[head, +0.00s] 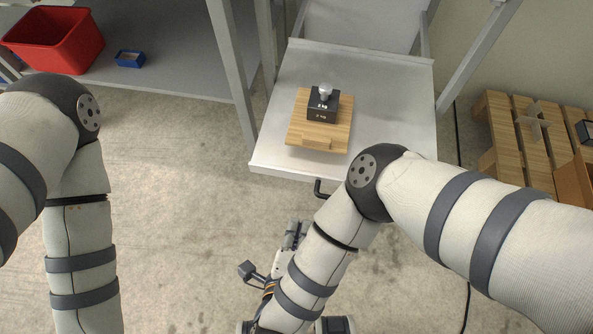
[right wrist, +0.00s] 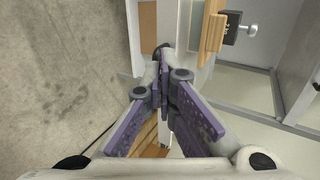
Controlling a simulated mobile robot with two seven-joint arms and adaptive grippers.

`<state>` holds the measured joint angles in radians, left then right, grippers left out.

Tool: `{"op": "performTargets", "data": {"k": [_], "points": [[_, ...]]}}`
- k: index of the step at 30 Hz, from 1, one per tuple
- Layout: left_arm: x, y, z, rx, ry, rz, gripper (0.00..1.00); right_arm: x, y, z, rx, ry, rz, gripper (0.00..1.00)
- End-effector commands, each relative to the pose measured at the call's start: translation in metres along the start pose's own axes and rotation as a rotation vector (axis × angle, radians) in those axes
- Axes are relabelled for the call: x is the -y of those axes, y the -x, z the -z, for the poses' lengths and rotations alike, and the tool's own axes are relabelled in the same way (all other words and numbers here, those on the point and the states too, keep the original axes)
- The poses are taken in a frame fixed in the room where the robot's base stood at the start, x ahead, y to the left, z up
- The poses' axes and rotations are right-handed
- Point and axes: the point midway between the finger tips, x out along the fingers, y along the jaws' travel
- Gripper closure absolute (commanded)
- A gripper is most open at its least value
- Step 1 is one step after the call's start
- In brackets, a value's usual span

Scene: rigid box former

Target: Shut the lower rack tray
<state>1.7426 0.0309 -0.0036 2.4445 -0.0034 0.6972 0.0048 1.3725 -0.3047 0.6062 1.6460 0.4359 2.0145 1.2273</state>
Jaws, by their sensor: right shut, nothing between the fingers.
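The lower rack tray (head: 270,125) is a grey metal sheet tray, pulled out of the rack toward me in the head view. A small black handle (head: 319,189) sticks out from its front edge. My right gripper (head: 297,228) is in front of that edge, to the left of and nearer than the handle, with my arm partly over the tray's front right corner. In the right wrist view its purple-padded fingers (right wrist: 163,70) are together with nothing between them. A dark round end (right wrist: 163,50), probably the handle, shows just beyond the fingertips; contact cannot be told. My left gripper is outside the picture.
On the tray lies a wooden board (head: 302,132) bearing a black weight (head: 322,105) with a metal knob. A grey shelf at the upper left holds a red bin (head: 55,40) and a blue box (head: 130,59). A wooden pallet (head: 515,135) stands right. Concrete floor is clear left of the tray.

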Motion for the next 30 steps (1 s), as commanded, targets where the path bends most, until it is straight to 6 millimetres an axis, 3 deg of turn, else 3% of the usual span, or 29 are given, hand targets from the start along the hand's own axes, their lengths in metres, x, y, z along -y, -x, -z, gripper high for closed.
{"op": "performTargets", "data": {"k": [4, 13, 18, 30], "points": [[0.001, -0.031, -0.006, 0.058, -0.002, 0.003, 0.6, -0.011, -0.031, 0.003, -0.005, 0.005, -0.012, 1.0], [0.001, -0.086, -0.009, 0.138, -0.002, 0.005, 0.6, -0.009, -0.097, 0.002, -0.001, 0.005, -0.007, 1.0], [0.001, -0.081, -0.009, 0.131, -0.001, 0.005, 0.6, 0.014, -0.118, 0.0, 0.003, 0.005, 0.003, 1.0], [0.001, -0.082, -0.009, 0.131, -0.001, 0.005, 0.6, 0.021, -0.129, 0.0, 0.005, 0.007, -0.001, 1.0]]}}
